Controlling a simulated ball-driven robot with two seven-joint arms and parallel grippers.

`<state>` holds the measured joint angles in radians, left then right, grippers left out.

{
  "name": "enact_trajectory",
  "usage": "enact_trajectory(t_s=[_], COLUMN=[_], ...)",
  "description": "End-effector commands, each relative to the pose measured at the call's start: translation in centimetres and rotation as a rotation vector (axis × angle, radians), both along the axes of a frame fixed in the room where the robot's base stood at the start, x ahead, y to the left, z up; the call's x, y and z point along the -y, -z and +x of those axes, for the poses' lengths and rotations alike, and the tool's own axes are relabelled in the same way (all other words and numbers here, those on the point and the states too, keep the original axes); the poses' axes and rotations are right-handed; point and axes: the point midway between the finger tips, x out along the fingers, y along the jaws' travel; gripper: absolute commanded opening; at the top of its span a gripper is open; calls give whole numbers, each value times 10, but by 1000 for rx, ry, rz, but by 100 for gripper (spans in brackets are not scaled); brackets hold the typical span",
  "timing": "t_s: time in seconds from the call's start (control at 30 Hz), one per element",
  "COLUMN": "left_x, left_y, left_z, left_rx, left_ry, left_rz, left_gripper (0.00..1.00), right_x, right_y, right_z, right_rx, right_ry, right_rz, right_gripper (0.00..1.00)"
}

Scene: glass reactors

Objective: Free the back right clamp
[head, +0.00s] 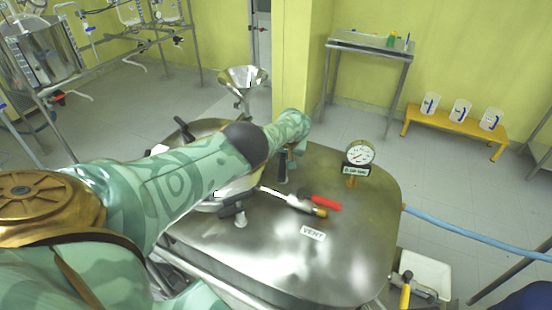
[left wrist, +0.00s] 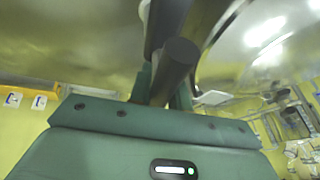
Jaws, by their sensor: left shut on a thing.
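The back right clamp (head: 283,172) is a dark upright piece at the right edge of the round manway lid (head: 205,127) on the steel vessel. My left arm reaches across the lid and hides much of it. My left gripper (head: 290,153) points down at this clamp, mostly hidden behind my wrist. In the left wrist view its green fingers (left wrist: 165,92) are shut on the clamp's dark round handle (left wrist: 178,62). Another clamp (head: 184,128) shows at the lid's back left, and a front clamp (head: 235,209) at its near edge. My right gripper is out of view.
A red-handled valve (head: 322,202), a VENT label (head: 312,233) and a pressure gauge (head: 360,153) stand on the vessel top (head: 350,255) right of the lid. A yellow pillar (head: 292,60) rises behind. A blue hose (head: 475,233) runs off right.

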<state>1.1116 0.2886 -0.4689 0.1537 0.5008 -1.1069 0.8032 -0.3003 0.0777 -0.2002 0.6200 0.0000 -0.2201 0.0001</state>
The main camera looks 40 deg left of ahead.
Motion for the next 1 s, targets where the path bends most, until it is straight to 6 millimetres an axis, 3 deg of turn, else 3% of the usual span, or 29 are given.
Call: enact_trajectory(t_s=[0.53, 0.57, 0.6, 0.63, 1.0], left_x=[8, 8, 8, 8, 9], left_y=[-1, -2, -2, -2, -7], left_z=[6, 6, 6, 6, 5], left_rx=[3, 3, 3, 3, 2], left_ry=[-11, -11, -11, -11, -11], left_rz=[1, 1, 1, 1, 1], left_gripper=[0, 24, 36, 41, 41], right_x=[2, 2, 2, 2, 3], right_y=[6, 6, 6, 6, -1], right_z=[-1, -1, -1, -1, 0], right_rx=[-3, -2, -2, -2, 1], right_ry=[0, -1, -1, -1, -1], right_rz=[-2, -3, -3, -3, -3], right_gripper=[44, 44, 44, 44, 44])
